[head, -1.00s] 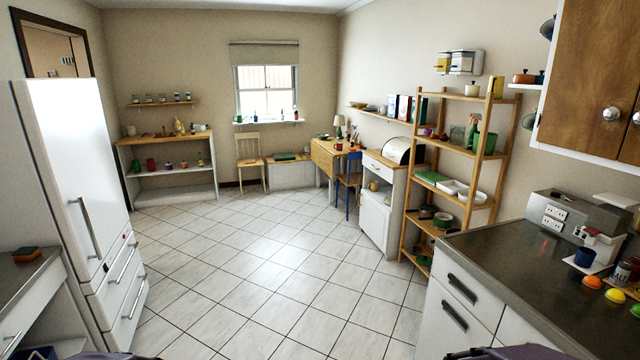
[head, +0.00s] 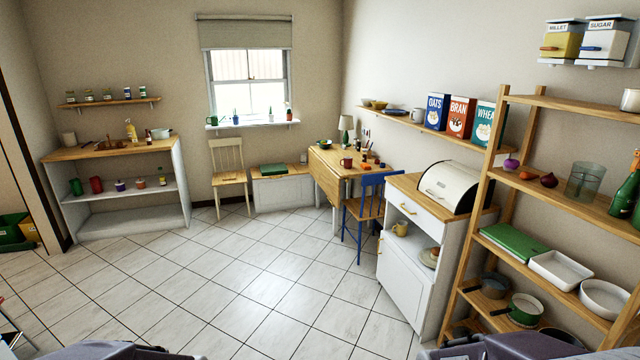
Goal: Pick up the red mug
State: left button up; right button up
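A small red mug (head: 347,162) stands on the wooden drop-leaf table (head: 327,171) at the back of the room, in the head view. It looks upright, and its fine detail is too small to tell. Another red vessel (head: 96,184) stands on the middle shelf of the white unit at the left; I cannot tell whether it is a mug. Parts of my arms show at the bottom edge, far from both. Neither of my grippers can be made out.
The tiled floor (head: 240,285) is clear in the middle. A blue chair (head: 372,208) stands before the table. A white cabinet (head: 405,275) with a bread bin (head: 449,187) and a wooden rack (head: 473,215) line the right. A pale chair (head: 229,178) stands below the window.

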aim_at(348, 160)
jog(key=i, duration=3.15)
jog(key=i+j, duration=0.1)
jog(key=i, duration=3.1)
jog(key=l+z, duration=0.2)
jog(key=j, duration=0.1)
